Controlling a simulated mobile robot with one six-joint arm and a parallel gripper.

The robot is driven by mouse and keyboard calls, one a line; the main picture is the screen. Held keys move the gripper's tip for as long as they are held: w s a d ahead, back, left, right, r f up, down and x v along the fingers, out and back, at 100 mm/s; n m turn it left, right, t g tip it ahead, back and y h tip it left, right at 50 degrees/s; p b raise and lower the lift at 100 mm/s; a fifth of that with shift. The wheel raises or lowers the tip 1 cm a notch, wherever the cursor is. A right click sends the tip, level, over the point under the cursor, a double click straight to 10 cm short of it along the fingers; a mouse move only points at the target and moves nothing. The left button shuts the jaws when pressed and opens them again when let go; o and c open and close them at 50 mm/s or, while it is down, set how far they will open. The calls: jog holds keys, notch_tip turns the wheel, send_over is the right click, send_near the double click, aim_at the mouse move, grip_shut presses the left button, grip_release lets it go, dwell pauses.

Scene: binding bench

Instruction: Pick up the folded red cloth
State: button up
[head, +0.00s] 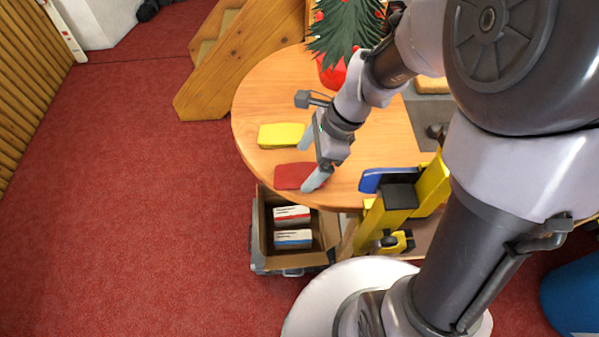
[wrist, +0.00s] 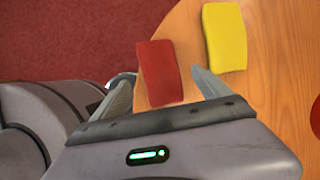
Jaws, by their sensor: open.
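The folded red cloth (head: 292,176) lies flat on the round wooden table near its front-left edge. My gripper (head: 308,165) is open above the cloth, its fingers pointing toward it. I cannot tell whether either finger touches the cloth. A folded yellow cloth (head: 281,135) lies just behind the red one, and it also shows in the wrist view (wrist: 225,37), to the right of the red cloth and apart from it.
The wooden table (head: 262,95) also bears a small decorated tree in a red pot (head: 332,76). A blue-and-yellow tool (head: 392,180) is at its right front. Below the front edge stands an open cardboard box (head: 266,228) holding two small boxes. Red carpet lies left.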

aim_at(299, 173)
jog(key=b+x, duration=0.1)
jog(key=x, duration=0.2)
jog(key=shift+w+f, duration=0.1)
jog(key=shift+f, duration=0.25)
jog(key=shift+r, duration=0.15)
jog(key=c, duration=1.6)
jog(key=shift+o, duration=0.2)
notch_tip(299, 173, up, 10)
jog(key=p, duration=0.4)
jog(key=shift+p, duration=0.35)
